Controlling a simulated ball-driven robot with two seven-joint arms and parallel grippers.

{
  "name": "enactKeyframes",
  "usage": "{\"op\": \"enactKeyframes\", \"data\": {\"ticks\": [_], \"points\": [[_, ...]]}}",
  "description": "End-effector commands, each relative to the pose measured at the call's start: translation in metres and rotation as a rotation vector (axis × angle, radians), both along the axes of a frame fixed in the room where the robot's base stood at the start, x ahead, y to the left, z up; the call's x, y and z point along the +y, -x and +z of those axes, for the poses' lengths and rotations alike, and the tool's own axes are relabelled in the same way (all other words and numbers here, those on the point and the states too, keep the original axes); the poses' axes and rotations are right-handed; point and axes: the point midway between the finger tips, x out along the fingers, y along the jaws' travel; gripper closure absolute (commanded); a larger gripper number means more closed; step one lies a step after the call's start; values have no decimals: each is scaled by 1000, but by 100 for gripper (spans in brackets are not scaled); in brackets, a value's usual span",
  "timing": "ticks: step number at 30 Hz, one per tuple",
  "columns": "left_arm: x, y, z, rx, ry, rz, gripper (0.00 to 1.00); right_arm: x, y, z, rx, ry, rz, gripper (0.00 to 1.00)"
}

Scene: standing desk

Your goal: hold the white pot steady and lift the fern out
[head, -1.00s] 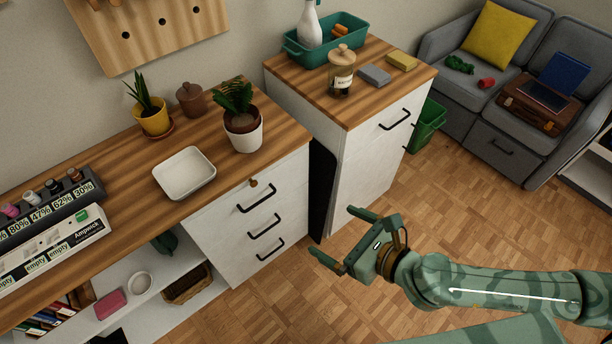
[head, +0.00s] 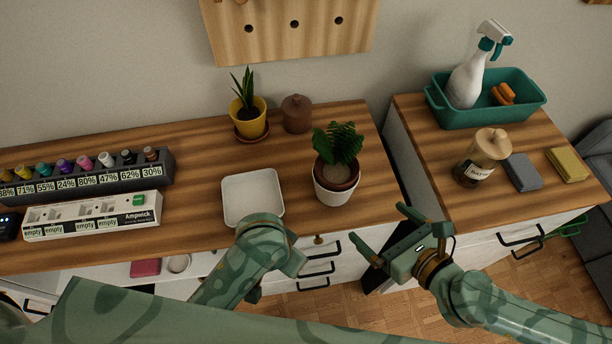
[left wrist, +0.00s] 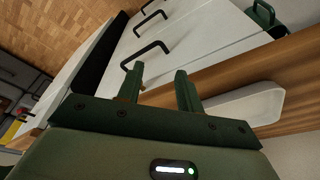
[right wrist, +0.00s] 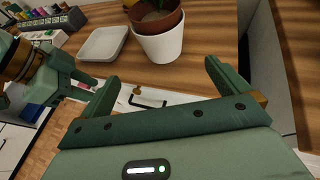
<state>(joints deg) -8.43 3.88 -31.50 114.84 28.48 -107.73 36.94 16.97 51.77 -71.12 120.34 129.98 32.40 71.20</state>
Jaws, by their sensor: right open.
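The fern (head: 338,145) stands in a brown inner pot (head: 336,187) set inside the white pot (head: 335,194), upright near the desk's front edge. The white pot also shows in the right wrist view (right wrist: 160,45), beyond my fingers. My right gripper (head: 382,226) is open and empty, in front of the desk edge and to the lower right of the pot, not touching it. My left gripper shows in the left wrist view (left wrist: 160,74), its fingers apart with nothing between them. In the head view my left arm mostly hides it, before the desk front.
A white tray (head: 253,196) lies left of the pot. A yellow-potted plant (head: 249,120) and brown lidded jar (head: 297,114) stand behind. A taller cabinet (head: 440,197) stands right, across a gap, bearing a glass jar (head: 480,160) and teal bin (head: 490,100).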

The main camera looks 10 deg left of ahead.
Motion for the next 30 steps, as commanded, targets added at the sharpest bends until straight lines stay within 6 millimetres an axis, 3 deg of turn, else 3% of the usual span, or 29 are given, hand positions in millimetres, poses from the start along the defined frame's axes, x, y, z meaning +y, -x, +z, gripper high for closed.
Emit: {"op": "enactKeyframes", "data": {"ticks": [6,13,20,30], "points": [[-19,-64,74,-311,156,21,64,0,0,0,-1,1,-1,0],[-37,-95,140,-536,305,8,64,0,0,0,0,0,-1,0],[-40,-99,153,-578,338,3,64,9,-12,-6,-3,-2,-1,0],[-40,-99,153,-575,335,3,64,56,-65,-35,-2,0,-1,0]]}}
